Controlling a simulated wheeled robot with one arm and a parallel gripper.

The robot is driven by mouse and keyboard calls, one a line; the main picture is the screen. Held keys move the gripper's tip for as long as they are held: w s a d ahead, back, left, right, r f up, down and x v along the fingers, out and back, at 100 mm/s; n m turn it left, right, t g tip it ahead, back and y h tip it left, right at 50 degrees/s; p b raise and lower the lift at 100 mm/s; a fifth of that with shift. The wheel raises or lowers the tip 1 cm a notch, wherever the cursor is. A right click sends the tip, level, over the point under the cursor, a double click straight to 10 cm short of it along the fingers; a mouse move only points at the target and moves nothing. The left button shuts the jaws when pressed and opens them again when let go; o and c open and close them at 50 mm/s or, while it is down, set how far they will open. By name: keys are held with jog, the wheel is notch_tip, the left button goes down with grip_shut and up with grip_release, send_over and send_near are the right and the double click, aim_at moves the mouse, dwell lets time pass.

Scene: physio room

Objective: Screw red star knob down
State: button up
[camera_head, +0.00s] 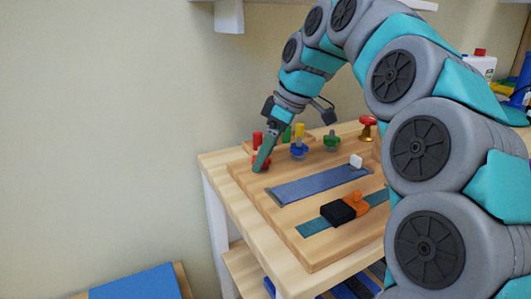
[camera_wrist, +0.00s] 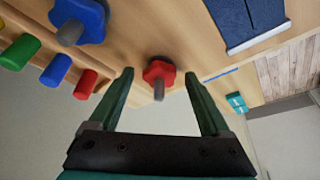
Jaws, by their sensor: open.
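The red star knob (camera_wrist: 158,72) is near the middle of the wrist view, with a grey bolt end showing at its centre. It sits at the wooden board, between the tips of my open gripper (camera_wrist: 159,75), with a gap on both sides. In the head view my gripper (camera_head: 262,162) points down at the board's left corner. There the red star knob is mostly hidden behind the fingers. I cannot tell how far down its thread it sits.
A blue star knob (camera_head: 299,151) and a green one (camera_head: 331,142) stand to the right. Red, green and yellow pegs (camera_head: 299,130) stand close behind. A blue fabric strip (camera_head: 318,184) and a buckle strap (camera_head: 338,211) lie in front. A wall is at the left.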

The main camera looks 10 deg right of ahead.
jog(key=shift+f, duration=0.1)
jog(key=shift+c, duration=0.3)
grip_shut()
dwell(0.4)
jog(key=shift+s+m, duration=0.1)
jog(key=shift+m, duration=0.2)
jog(key=shift+f+m+t, duration=0.1)
jog(key=shift+m+t, duration=0.2)
jog(key=shift+m, duration=0.3)
jog(key=m+h, duration=0.1)
jog(key=m, duration=0.2)
jog(key=m+t+h+b, duration=0.1)
jog(key=m, duration=0.2)
jog(key=shift+s+a+t, duration=0.2)
jog(key=shift+t, duration=0.1)
jog(key=m+h, duration=0.1)
jog(key=m, duration=0.3)
jog(key=shift+a+r+m+t+h, duration=0.2)
jog(key=shift+m+t+h, duration=0.1)
jog(key=shift+h, duration=0.1)
jog(key=shift+a+m+h+p, duration=0.25)
jog(key=shift+m+h+p, duration=0.35)
jog(key=shift+m, duration=1.2)
